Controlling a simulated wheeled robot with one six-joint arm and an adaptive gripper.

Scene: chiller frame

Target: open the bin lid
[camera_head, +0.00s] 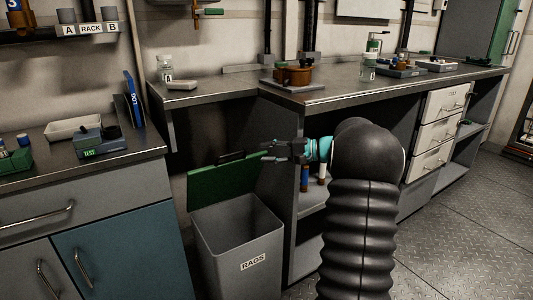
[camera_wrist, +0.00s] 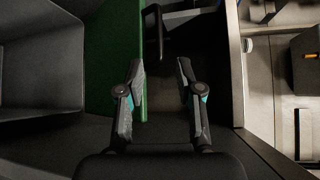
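The grey bin (camera_head: 240,250) with a RAGS label stands on the floor between the two counters. Its green lid (camera_head: 225,180) stands up, tilted, at the back of the bin, and the bin's mouth is uncovered. A black handle (camera_head: 231,157) is at the lid's upper edge. My gripper (camera_head: 268,151) is just right of the lid's upper right corner. In the wrist view my gripper (camera_wrist: 160,65) has its fingers apart with nothing between them. The left finger overlaps the edge of the green lid (camera_wrist: 112,70); I cannot tell whether they touch. The handle (camera_wrist: 153,32) is beyond the fingertips.
A blue-fronted cabinet (camera_head: 125,245) stands close on the bin's left. The right-hand counter (camera_head: 330,95) overhangs shelves beside my gripper. A white drawer unit (camera_head: 440,125) is farther right. Open floor (camera_head: 460,220) lies at the front right.

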